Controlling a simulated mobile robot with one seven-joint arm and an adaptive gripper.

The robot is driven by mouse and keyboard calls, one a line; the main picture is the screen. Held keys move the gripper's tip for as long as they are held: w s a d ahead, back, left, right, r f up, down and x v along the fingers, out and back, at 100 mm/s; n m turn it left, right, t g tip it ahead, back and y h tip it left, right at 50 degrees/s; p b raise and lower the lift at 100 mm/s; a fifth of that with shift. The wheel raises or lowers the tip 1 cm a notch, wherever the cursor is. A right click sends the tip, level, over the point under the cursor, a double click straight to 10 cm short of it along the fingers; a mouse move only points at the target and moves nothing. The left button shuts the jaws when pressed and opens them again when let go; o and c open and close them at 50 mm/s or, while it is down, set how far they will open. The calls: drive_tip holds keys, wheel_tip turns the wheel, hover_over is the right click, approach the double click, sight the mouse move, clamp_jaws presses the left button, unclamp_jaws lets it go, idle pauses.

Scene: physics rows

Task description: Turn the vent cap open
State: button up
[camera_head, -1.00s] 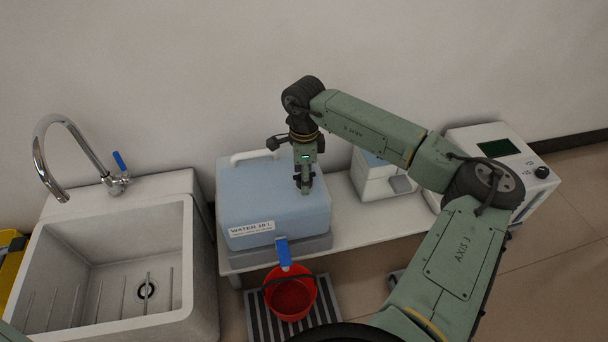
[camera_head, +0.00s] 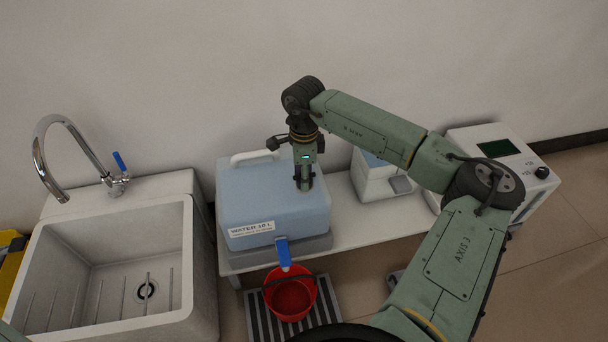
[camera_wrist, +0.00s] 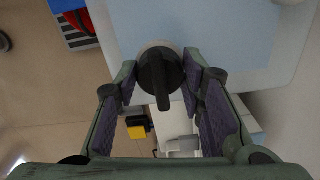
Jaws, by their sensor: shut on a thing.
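The vent cap (camera_wrist: 160,74) is a round black cap with a raised bar across it, on the top of the pale blue water container (camera_wrist: 215,25). In the head view the water container (camera_head: 262,200) stands on a white bench, with a "WATER 10 L" label on its front. My gripper (camera_head: 304,187) points down at the container's right part, and its fingers hide the cap there. In the wrist view my gripper (camera_wrist: 159,68) has its fingertips on either side of the cap, shut on it. The cap's bar points toward the bottom of the wrist picture.
A blue tap lever (camera_head: 283,252) is at the container's front, above a red bucket (camera_head: 290,297) on a striped grate (camera_head: 258,318). A sink (camera_head: 110,270) with a faucet stands left. A small white box (camera_head: 376,184) and a device with a screen (camera_head: 500,160) are right.

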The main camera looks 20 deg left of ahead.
drive_tip(key=shift+m, duration=0.3)
drive_tip(key=m+b, duration=0.1)
drive_tip(key=m, duration=0.2)
drive_tip(key=shift+m, duration=0.3)
drive_tip(key=m+b, duration=0.2)
drive_tip(key=m, duration=0.2)
drive_tip(key=shift+m, duration=0.3)
drive_tip(key=m+b, duration=0.1)
drive_tip(key=m, duration=0.3)
drive_tip(key=shift+m, duration=0.3)
drive_tip(key=shift+m+b, duration=0.7)
drive_tip(key=shift+m, duration=1.5)
drive_tip(key=o, duration=1.1)
drive_tip(key=shift+o, duration=0.2)
